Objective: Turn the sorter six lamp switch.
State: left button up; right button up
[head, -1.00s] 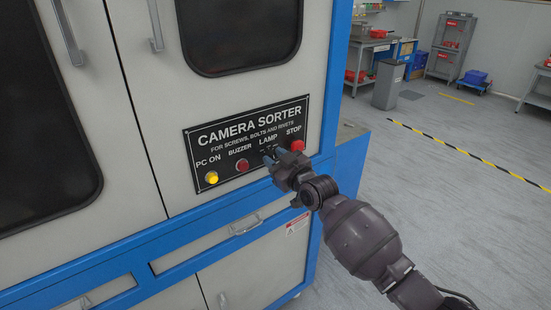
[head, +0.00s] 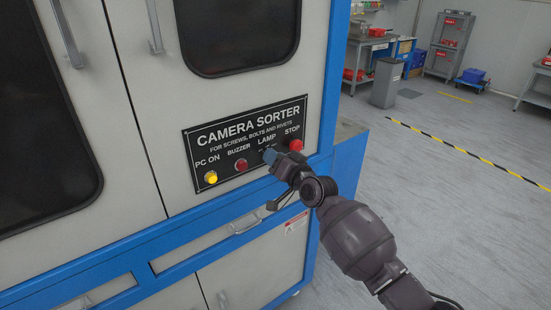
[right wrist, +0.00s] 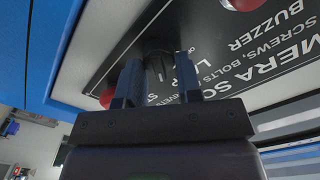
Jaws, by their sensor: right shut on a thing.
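The black CAMERA SORTER panel (head: 205,140) is on the front of the pale machine. The lamp switch (right wrist: 158,68) is a dark knob under the LAMP label. The knob's exact angle is hard to make out. My left gripper is not in view.
The red STOP button (head: 296,145) is close to the right of my gripper. The red BUZZER button (head: 242,165) and lit yellow PC ON button (head: 210,177) are to its left. A drawer handle (head: 245,224) sits below. Open floor (head: 430,220) lies to the right.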

jog(key=shift+m, duration=0.8)
jog(key=o, duration=0.9)
